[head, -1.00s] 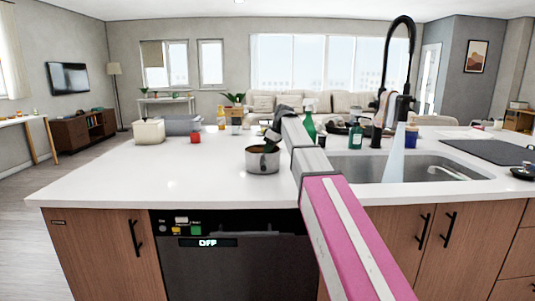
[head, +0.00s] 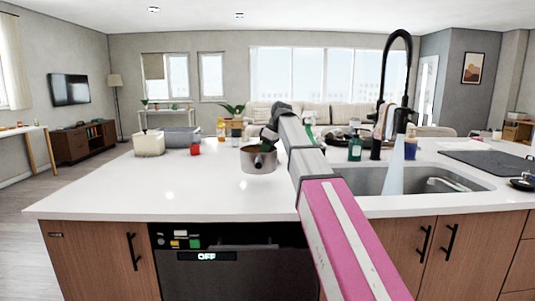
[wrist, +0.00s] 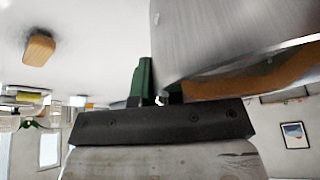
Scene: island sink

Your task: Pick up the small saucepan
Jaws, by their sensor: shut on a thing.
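The small saucepan (head: 255,164) is grey metal with a dark handle end pointing toward the head camera. It is held a little above the white counter, left of the sink. My gripper (head: 269,142), dark green at the fingers, reaches down at its rim from behind my arm. In the wrist view the pan wall (wrist: 225,38) fills the upper right, with a brownish inside surface below it. My gripper (wrist: 157,88) is shut on the pan's wall at the rim; one green finger shows and the other is mostly hidden by the pan.
Left of the pan stand a red jar (head: 195,149), a cream container (head: 149,143) and a grey bin (head: 182,136). The sink (head: 370,181), tall black faucet (head: 403,60) and green soap bottle (head: 355,146) lie to the right. The counter's front left is clear.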

